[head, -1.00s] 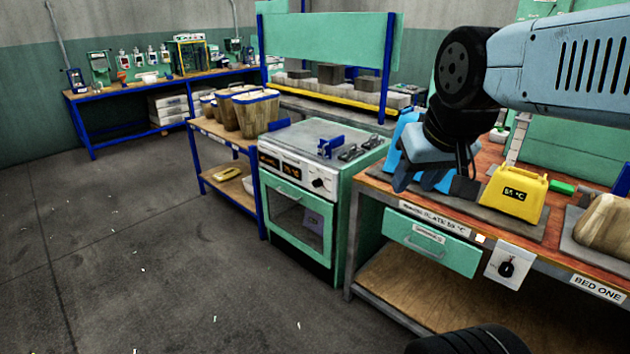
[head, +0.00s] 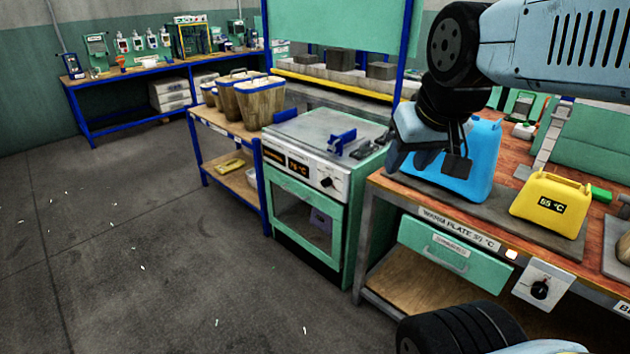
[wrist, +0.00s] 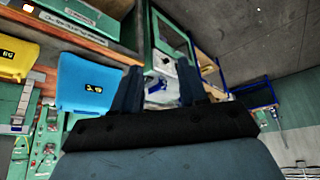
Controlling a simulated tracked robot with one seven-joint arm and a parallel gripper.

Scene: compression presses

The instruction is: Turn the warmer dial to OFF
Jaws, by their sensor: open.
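A green oven-like warmer cabinet (head: 305,190) has a front panel with a lit orange display and a black dial (head: 326,182) at its right end. The dial's setting is too small to read. Another black dial (head: 540,289) sits on a white plate on the bench front, right of the "WARM PLATE 55 °C" label (head: 459,229). My gripper (head: 400,160) hangs above the bench's left end, right of the cabinet and apart from both dials. In the wrist view my gripper (wrist: 158,88) is open and empty, with the green cabinet (wrist: 172,28) beyond its fingers.
A blue container (head: 470,168) and a yellow container (head: 550,205) stand on the bench near my gripper. A blue clamp-like part (head: 341,141) lies on the cabinet top. A shelf with wooden-looking tubs (head: 250,103) adjoins the cabinet. Floor (head: 150,250) in front is mostly clear.

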